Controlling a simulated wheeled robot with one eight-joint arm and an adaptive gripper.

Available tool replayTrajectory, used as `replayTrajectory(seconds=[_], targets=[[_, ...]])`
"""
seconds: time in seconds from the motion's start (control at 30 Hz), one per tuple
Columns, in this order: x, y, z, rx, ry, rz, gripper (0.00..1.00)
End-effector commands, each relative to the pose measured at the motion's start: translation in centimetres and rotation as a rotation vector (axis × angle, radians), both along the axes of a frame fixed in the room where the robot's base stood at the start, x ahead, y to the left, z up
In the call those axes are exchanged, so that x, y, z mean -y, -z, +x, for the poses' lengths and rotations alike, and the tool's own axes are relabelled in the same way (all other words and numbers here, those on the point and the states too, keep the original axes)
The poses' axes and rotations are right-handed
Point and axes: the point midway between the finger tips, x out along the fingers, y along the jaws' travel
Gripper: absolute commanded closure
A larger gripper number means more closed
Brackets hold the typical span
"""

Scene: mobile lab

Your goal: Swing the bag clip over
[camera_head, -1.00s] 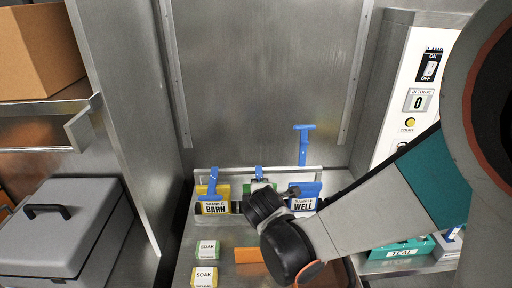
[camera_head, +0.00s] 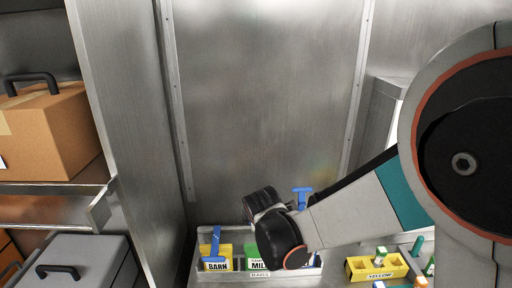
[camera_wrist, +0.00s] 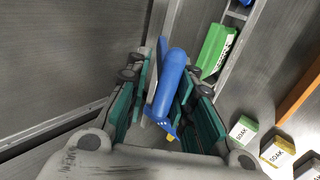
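A yellow bag marked BARN (camera_head: 222,264) and a green bag whose label starts with MIL (camera_head: 253,262) stand in a holder. A blue T-shaped clip (camera_head: 215,245) rises at the BARN bag. Another blue T-shaped clip (camera_head: 302,195) stands up on the right, its lower part hidden by my arm. My gripper (camera_wrist: 168,92) has a blue clip handle (camera_wrist: 172,80) between its teal-padded fingers; whether both pads press on it is unclear. In the wrist view the green bag (camera_wrist: 214,48) is just right of this handle. My wrist hides the right part of the row in the head view.
A metal wall (camera_head: 265,90) rises behind the holder. Yellow and green SOAK blocks (camera_wrist: 277,150) lie in front of it. A yellow holder marked YELLOW (camera_head: 365,272) is at the right. A cardboard box (camera_head: 50,135) and a grey case (camera_head: 85,262) are at left.

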Motion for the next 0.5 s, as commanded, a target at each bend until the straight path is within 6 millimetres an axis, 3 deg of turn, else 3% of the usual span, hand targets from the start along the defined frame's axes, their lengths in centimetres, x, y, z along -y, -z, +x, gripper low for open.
replayTrajectory(seconds=[0.03, 0.23, 0.5], targets=[[0.1, -0.9, 0.6, -0.037, 0.002, 0.0, 0.78], [0.1, -2.1, 2.5, -0.21, 0.002, 0.001, 0.78], [0.0, -2.7, 4.9, -0.42, 0.002, 0.0, 0.78]])
